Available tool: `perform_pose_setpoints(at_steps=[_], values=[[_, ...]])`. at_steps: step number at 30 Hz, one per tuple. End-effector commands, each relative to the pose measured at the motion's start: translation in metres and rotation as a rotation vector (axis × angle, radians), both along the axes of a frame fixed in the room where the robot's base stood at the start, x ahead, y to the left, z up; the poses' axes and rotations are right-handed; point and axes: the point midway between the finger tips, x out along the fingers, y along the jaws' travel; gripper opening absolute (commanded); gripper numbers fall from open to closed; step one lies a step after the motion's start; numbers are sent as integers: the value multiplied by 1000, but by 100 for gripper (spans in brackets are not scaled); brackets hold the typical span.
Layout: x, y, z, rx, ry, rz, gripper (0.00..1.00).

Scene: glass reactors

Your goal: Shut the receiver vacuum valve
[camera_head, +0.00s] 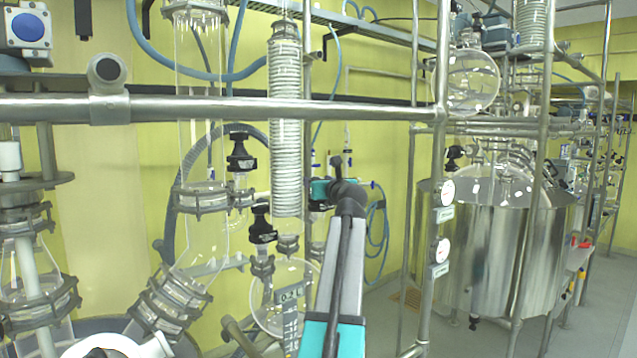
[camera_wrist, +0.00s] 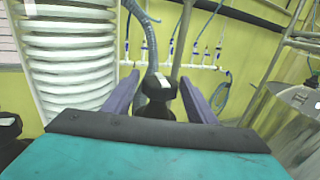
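My gripper (camera_wrist: 160,78) is open in the wrist view, with its two fingers apart. A black valve handle (camera_wrist: 157,90) with a pale top stands between the fingers; a gap shows on each side, and whether it is touched is unclear. A grey hose (camera_wrist: 152,40) rises just behind this handle. In the head view my gripper (camera_head: 335,188) is right of the coiled glass condenser, and my arm hides what lies directly beyond it. Two other black valve handles show there, an upper one (camera_head: 240,152) and a lower one (camera_head: 262,226). No label identifies the receiver vacuum valve.
The coiled condenser (camera_head: 285,125) stands close left of my gripper. A horizontal steel rail (camera_head: 260,108) crosses in front of the glassware. A round glass flask (camera_head: 285,300) hangs low beside my arm. A steel vessel (camera_head: 495,250) stands at right, with open floor before it.

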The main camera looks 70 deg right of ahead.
Motion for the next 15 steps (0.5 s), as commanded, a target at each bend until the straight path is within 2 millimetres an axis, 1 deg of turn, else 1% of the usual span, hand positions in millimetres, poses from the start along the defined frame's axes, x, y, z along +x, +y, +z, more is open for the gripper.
perform_pose_setpoints(at_steps=[8, 15], values=[[-1, -1, -1, 1, -1, 12, 52], [-1, -3, -3, -1, -1, 93, 52]])
